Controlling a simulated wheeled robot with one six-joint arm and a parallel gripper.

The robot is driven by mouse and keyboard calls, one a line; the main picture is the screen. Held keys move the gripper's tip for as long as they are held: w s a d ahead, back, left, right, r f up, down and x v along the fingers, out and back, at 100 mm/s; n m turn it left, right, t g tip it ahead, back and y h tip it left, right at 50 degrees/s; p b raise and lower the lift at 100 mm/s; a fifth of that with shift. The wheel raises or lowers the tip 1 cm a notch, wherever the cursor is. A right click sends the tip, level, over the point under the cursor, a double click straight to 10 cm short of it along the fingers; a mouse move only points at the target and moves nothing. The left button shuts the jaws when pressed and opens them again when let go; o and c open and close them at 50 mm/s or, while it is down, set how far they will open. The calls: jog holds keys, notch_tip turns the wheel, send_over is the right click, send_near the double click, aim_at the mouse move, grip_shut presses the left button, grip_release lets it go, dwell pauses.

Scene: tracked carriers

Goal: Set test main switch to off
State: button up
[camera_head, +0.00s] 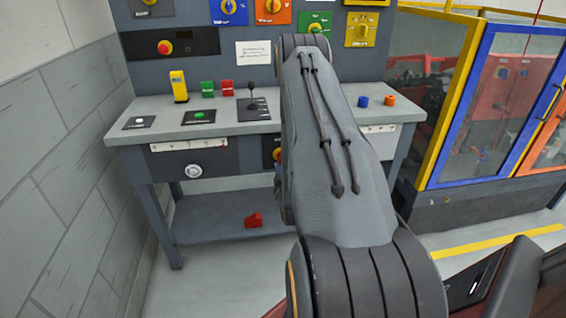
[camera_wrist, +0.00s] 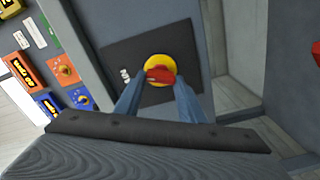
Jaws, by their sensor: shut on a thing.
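The switch has a red handle (camera_wrist: 160,75) on a round yellow base (camera_wrist: 152,62), set in a dark plate (camera_wrist: 125,85) with small white marks beside it. I take it for the test main switch, but its label is too small to read. My gripper (camera_wrist: 160,80) has its two blue-grey fingers closed on the red handle, one on each side. The handle lies roughly across the wrist picture; which setting it points to cannot be told. In the head view my arm hides the gripper, and only a sliver of a yellow knob (camera_head: 277,154) shows on the bench front.
A grey workbench (camera_head: 225,122) carries a yellow block (camera_head: 179,86), green and red pieces, a small lever and loose blue and orange pieces. Several coloured rotary switches sit on the back panel. A red piece (camera_head: 254,220) lies on the lower shelf. A yellow-blue framed enclosure (camera_head: 480,110) stands at right.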

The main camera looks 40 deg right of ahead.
jog(key=n, duration=0.4)
jog(key=shift+f+n, duration=0.1)
jog(key=shift+n, duration=0.3)
jog(key=shift+s, duration=0.1)
jog(key=o, duration=0.9)
jog(key=shift+d, duration=0.1)
jog(key=shift+o, duration=0.7)
jog(key=v, duration=0.7)
jog(key=shift+s+a, duration=0.25)
jog(key=shift+a, duration=0.1)
